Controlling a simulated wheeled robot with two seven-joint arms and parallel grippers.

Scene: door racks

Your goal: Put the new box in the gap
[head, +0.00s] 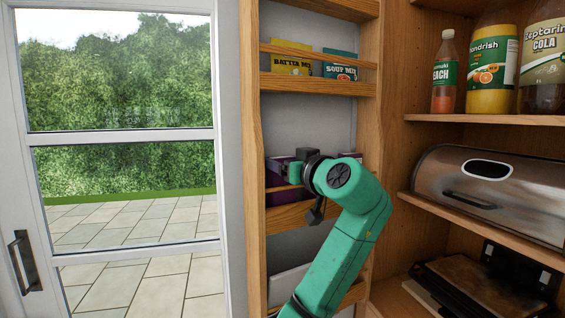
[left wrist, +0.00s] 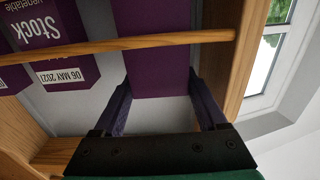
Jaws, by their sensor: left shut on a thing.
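My left gripper (head: 290,168) is at the middle shelf of the door rack. In the left wrist view its two fingers (left wrist: 162,103) are shut on a plain purple box (left wrist: 152,75), one on each side. The box is behind the thin wooden rail (left wrist: 150,42), at the rack's side-wall end. Beside it, with a narrow grey strip between, is a purple stock box (left wrist: 66,74) labelled "vegetable Stock" and "06 MAY 2027". Part of another purple box (left wrist: 10,80) shows further left. In the head view, my gripper and arm hide much of this shelf. My right gripper is not in view.
The rack shelf above holds a yellow batter mix (head: 291,66) and a teal soup mix (head: 340,68). To the right, cupboard shelves hold bottles (head: 493,70) and a metal bread bin (head: 490,190). A glazed door (head: 120,136) stands left.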

